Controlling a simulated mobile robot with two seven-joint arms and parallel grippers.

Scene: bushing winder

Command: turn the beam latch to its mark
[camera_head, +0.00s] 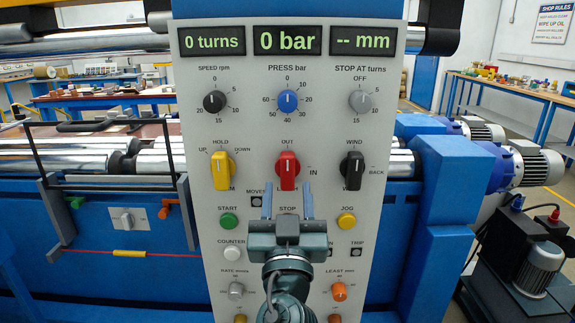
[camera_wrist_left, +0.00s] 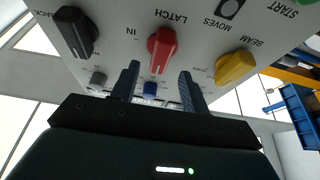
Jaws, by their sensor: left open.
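The beam latch is a red knob (camera_head: 288,170) in the middle of the panel, between OUT above it and IN to its right. Its handle stands upright, with its white line toward OUT. It also shows in the left wrist view (camera_wrist_left: 162,45), beside the words LATCH and IN. My left gripper (camera_head: 287,204) is open and empty, just below the red knob in the head view. In the left wrist view its two fingers (camera_wrist_left: 159,78) stand apart, one to each side of the knob's lower end. I cannot tell whether they touch it. The gripper hides the latch's lower lettering.
A yellow beam knob (camera_head: 221,171) and a black wind knob (camera_head: 353,171) flank the latch closely. Above are a blue pressure dial (camera_head: 288,102) and the displays. A green START button (camera_head: 229,221) and a yellow JOG button (camera_head: 347,220) sit below to either side.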

